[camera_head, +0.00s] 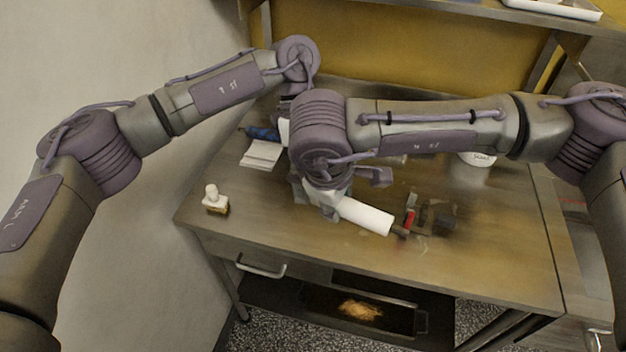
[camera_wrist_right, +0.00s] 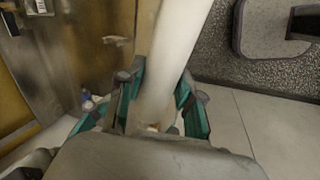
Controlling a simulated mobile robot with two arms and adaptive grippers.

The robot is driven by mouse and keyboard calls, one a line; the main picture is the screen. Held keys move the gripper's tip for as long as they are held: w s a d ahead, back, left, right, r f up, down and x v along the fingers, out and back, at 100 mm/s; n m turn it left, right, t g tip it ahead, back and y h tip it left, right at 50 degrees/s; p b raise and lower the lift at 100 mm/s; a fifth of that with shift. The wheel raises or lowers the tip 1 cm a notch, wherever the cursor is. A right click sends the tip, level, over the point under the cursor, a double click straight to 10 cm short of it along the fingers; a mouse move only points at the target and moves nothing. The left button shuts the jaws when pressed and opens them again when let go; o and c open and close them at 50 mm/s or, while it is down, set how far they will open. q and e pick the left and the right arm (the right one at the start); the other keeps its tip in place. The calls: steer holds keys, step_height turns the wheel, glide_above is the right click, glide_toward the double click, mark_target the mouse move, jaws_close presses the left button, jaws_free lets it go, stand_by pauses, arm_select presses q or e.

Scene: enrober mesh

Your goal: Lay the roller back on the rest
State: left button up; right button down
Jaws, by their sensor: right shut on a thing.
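In the right wrist view, the roller (camera_wrist_right: 176,50) runs up from between the fingers of the gripper (camera_wrist_right: 160,98). The roller is tilted in the picture; I cannot tell whether it touches the table. A small dark fixture (camera_head: 438,217) with a red part stands beside its brown end; I cannot tell if it is the rest. My left gripper is hidden behind my right arm.
The brown worktable (camera_head: 490,260) is clear at the front right. A small white-topped stamp or brush (camera_head: 214,200) stands near its left corner. White sheets (camera_head: 261,155) and a blue item (camera_head: 262,133) lie at the left. A white tub (camera_head: 478,159) stands at the back right.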

arm_select(q)
steer(key=c, duration=1.2)
jaws_close()
arm_select(e)
steer(key=c, duration=0.7)
jaws_free()
steer(key=shift+r, duration=0.1)
